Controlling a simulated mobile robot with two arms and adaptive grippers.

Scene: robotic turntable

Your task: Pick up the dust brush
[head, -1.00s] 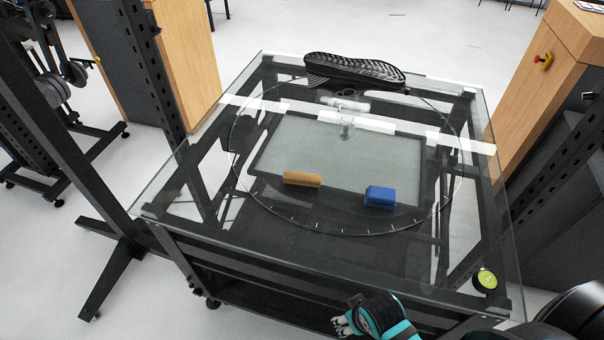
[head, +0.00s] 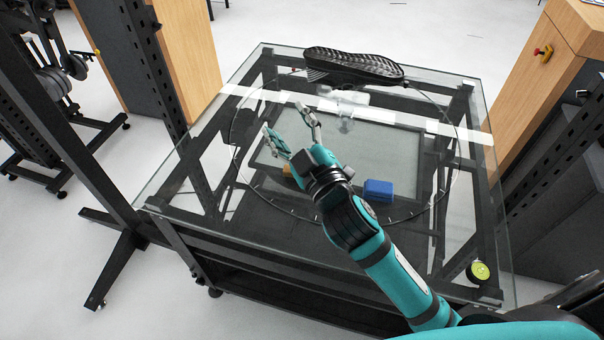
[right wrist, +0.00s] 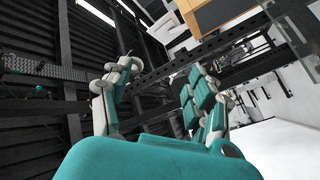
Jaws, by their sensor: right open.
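A long black ridged object (head: 352,65) lies across the far edge of the glass-topped table. A bristle-like fringe shows under its left end; it may be the dust brush, but I cannot tell for sure. My right gripper (head: 287,122) is open and empty above the glass, pointing to the far left. It is apart from the black object, on the near side and left of it in the picture. The open fingers also show in the right wrist view (right wrist: 160,72), with no table object between them. My left gripper is not in view.
The glass table (head: 200,190) carries a tan block (head: 287,171), partly hidden behind my gripper, and a blue block (head: 378,190). A clear and white item (head: 345,105) is just in front of the black object. A green-yellow disc (head: 479,271) is at the near right corner.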

